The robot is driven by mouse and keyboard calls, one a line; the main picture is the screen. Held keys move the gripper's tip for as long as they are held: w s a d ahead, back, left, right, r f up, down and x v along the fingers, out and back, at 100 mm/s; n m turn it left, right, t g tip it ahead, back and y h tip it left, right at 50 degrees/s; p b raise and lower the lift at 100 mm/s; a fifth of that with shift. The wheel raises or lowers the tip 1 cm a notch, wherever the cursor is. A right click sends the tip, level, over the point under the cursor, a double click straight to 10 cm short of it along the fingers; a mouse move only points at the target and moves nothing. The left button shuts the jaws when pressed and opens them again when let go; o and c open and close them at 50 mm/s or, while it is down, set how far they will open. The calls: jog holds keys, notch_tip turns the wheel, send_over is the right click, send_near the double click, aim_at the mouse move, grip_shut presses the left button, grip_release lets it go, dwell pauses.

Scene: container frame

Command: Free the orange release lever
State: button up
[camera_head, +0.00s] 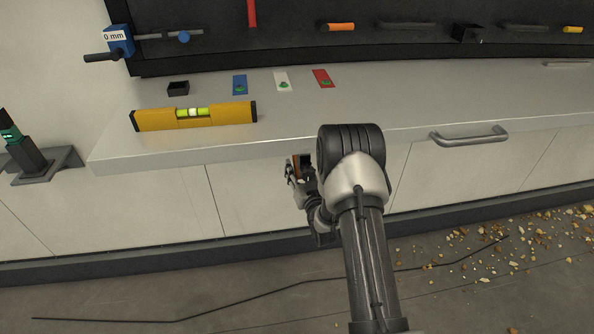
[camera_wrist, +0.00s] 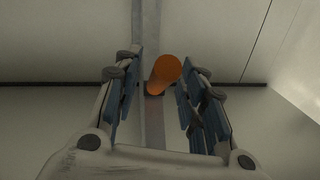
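The orange release lever (camera_wrist: 163,75) shows in the wrist view as a rounded orange piece on a dark base. It stands on a grey strip against a pale surface. My gripper (camera_wrist: 157,84) is open, with one blue-padded finger on each side of the lever. The lever is closer to the right finger, and I cannot tell whether they touch. In the head view, my gripper (camera_head: 298,176) is low at the cabinet front, below the counter edge. A small orange part (camera_head: 296,165) shows there, mostly hidden by the gripper and arm.
The counter (camera_head: 430,95) overhangs the cabinet front, with a yellow spirit level (camera_head: 225,112) near its edge. A bar handle (camera_head: 470,135) sticks out right of my arm. A dark cable (camera_head: 250,292) and scattered debris (camera_head: 490,245) lie on the floor.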

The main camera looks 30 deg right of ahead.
jog(key=shift+w, duration=0.5)
jog(key=shift+c, duration=0.2)
grip_shut()
dwell(0.3)
